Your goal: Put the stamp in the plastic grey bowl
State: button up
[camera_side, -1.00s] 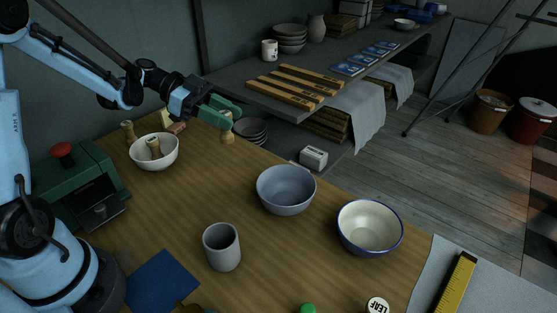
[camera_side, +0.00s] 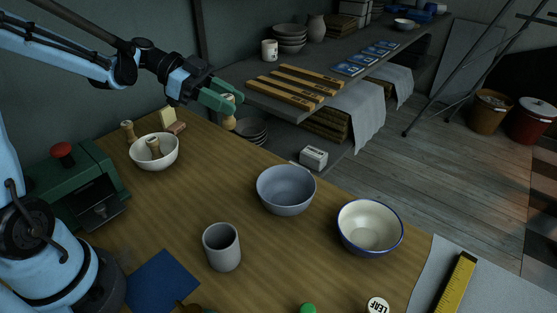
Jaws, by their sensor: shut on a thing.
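My gripper (camera_side: 228,103) has green fingers and is shut on a small wooden stamp (camera_side: 229,123). It holds the stamp upright in the air above the table's back edge, left of and behind the grey bowl. The stamp's upper part is partly hidden by the fingers. The plastic grey bowl (camera_side: 286,203) stands empty near the middle of the wooden table (camera_side: 180,205).
A white bowl (camera_side: 155,165) holds a similar wooden piece, with another (camera_side: 128,130) behind it. A grey cup (camera_side: 222,250) and a blue-rimmed cream bowl (camera_side: 370,240) flank the grey bowl. A shelf (camera_side: 240,90) with boards stands behind my gripper.

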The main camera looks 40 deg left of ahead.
jog(key=shift+d+r+y, duration=0.3)
jog(key=shift+d+r, duration=0.15)
jog(key=shift+r, duration=0.15)
jog(key=d+f+m+y, duration=0.2)
jog(key=d+f+y, duration=0.4)
jog(key=d+y, duration=0.35)
jog(key=d+r+m+y, duration=0.1)
jog(key=d+r+y, duration=0.5)
jog(key=d, duration=0.1)
jog(key=shift+g+y, duration=0.35)
jog(key=shift+g, duration=0.15)
jog(key=shift+w+d+f, duration=0.1)
jog(key=shift+w+f, duration=0.05)
jog(key=shift+f, duration=2.15)
jog(key=shift+w+f, duration=0.15)
jog(key=shift+f, duration=2.1)
jog(key=shift+w+d+f, duration=0.1)
jog(key=shift+w+f, duration=0.05)
jog(key=shift+f, duration=2.15)
